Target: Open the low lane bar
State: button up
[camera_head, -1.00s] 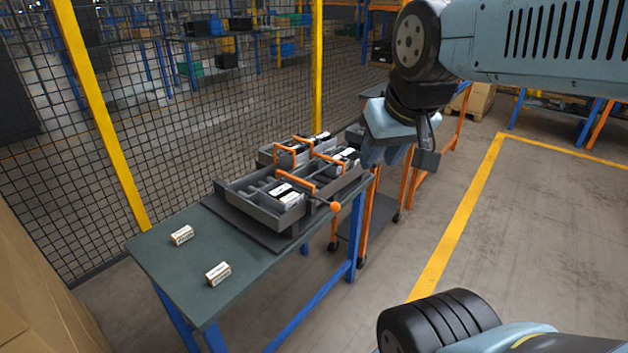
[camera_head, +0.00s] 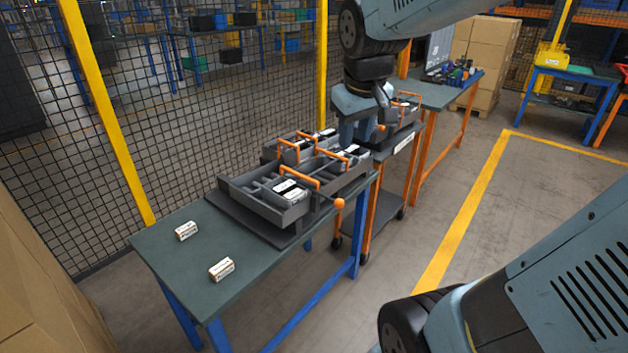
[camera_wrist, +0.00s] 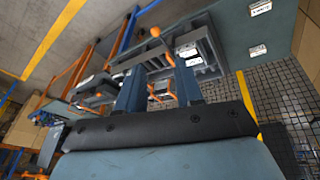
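A grey divided tray (camera_head: 262,205) lies on the green bench, with orange bars across its lanes. The nearest bar (camera_head: 300,172) stands over the front part, and an orange ball knob (camera_head: 339,203) sticks out at the right edge. In the wrist view the knob (camera_wrist: 155,31) is beyond my fingertips. I cannot tell for sure which bar is the low one. My gripper (camera_head: 357,138) hangs above the far right end of the tray, pointing down. In the wrist view my gripper (camera_wrist: 160,88) has its two fingers apart, with orange bar parts showing between them and nothing held.
Two small white-labelled boxes (camera_head: 222,269) and (camera_head: 186,231) lie on the bench's near part. A cart with orange posts (camera_head: 383,208) stands right of the bench. A mesh fence (camera_head: 200,120) runs behind. Floor to the right is clear.

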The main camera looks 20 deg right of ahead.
jog(key=w+f+n+g, duration=0.2)
jog(key=w+f, duration=0.3)
jog(key=w, duration=0.4)
jog(key=n+g, duration=0.1)
jog(key=n, duration=0.1)
send_near(327, 197)
jog(key=f, duration=0.7)
jog(key=shift+w+d+f, duration=0.35)
jog(key=shift+f, duration=0.05)
jog(key=shift+c, duration=0.5)
grip_shut()
